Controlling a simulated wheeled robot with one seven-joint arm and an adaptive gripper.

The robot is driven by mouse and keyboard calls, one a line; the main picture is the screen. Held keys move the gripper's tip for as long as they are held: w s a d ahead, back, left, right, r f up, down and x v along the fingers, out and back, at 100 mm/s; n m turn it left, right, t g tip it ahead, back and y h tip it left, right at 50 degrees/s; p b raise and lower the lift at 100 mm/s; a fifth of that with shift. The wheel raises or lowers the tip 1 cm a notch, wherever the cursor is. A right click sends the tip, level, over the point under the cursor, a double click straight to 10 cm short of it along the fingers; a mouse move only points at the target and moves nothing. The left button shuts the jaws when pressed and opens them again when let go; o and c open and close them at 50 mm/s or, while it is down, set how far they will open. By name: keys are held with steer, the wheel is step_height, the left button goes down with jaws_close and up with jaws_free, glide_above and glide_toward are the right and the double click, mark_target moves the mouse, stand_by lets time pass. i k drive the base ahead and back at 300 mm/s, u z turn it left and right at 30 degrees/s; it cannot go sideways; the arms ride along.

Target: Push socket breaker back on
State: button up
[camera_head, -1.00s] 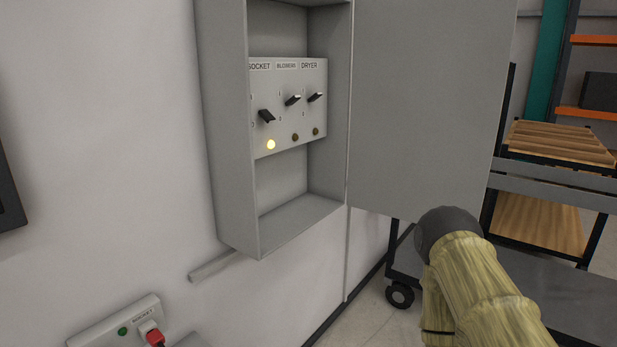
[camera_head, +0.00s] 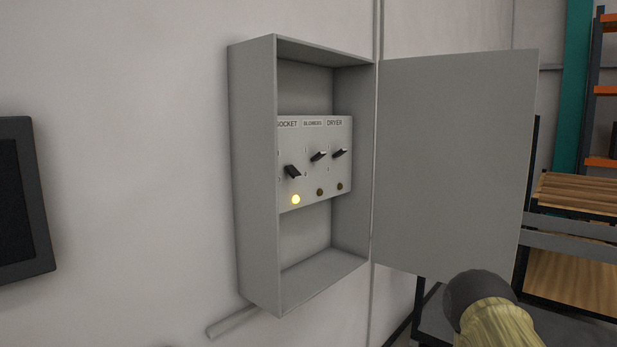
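The socket breaker (camera_head: 292,171) is a black lever under the label SOCKET, at the left of the panel (camera_head: 317,181) in the open grey box. It points down to the right, unlike the blowers lever (camera_head: 318,156) and the dryer lever (camera_head: 339,153), which tilt up to the right. A yellow lamp (camera_head: 295,199) glows below the socket lever, while the lamps below the other two are dark. Part of my arm shows at the lower right, in front of the door's lower edge. My gripper's fingers cannot be seen.
The box door (camera_head: 450,160) stands wide open to the right. A dark-framed screen (camera_head: 25,200) hangs on the wall at the left. A rack with wooden shelves (camera_head: 575,195) stands behind the door at the right. The space in front of the box is clear.

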mark_target(293, 172)
steer(key=z, duration=0.05)
steer(key=k, duration=0.55)
steer(key=u, duration=0.65)
steer(key=i, duration=1.3)
steer(key=z, duration=0.65)
